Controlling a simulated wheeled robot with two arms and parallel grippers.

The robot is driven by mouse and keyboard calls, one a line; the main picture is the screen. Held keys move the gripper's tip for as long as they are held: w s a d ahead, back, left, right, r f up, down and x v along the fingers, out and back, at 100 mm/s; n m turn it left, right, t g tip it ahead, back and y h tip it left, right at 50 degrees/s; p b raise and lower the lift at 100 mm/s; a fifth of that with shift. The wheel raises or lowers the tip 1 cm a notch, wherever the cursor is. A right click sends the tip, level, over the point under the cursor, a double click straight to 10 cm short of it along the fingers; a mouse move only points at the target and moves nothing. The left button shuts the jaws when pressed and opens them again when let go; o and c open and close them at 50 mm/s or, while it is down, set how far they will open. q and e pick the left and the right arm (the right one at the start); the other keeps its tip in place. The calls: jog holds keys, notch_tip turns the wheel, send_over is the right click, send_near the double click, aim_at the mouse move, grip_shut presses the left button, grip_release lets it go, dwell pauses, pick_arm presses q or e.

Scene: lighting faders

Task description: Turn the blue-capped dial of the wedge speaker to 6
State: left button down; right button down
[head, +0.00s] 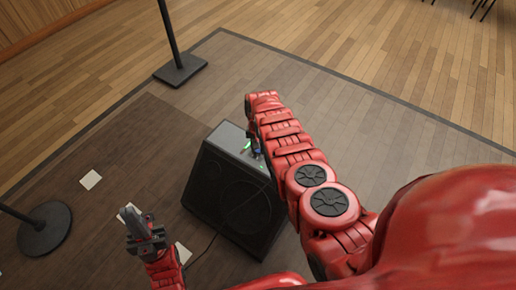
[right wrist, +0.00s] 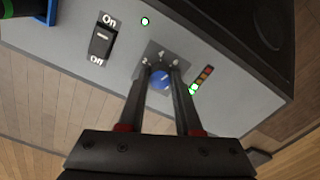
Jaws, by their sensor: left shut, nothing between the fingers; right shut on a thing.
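The wedge speaker (head: 205,190) is a dark box on the stage floor with a grey control panel (right wrist: 230,105) that shows in the right wrist view. The blue-capped dial (right wrist: 160,81) sits on a dark plate on that panel. My right gripper (right wrist: 161,72) has its two fingers on either side of the dial and is shut on it. White marks ring the dial, partly hidden by the fingers; I cannot read its setting for sure. In the head view my right arm partly hides the speaker's panel. My left gripper (head: 133,222) is shut and empty, in front of and left of the speaker.
The panel also has an On/Off rocker switch (right wrist: 102,42), a green light (right wrist: 145,21) and a coloured level meter (right wrist: 202,80). Stand bases (head: 180,70) (head: 44,229) stand at the back and left. Paper squares (head: 91,180) and a cable lie on the floor.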

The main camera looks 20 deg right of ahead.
jog(key=shift+m, duration=0.7)
jog(key=c, duration=0.6)
grip_release()
notch_tip(320, 180, up, 7)
jog(key=p, duration=0.5)
jog(key=shift+a+r+p, duration=0.1)
jog(key=shift+r+p, duration=0.05)
jog(key=shift+p, duration=0.2)
notch_tip(320, 180, up, 10)
jog(key=p, duration=0.2)
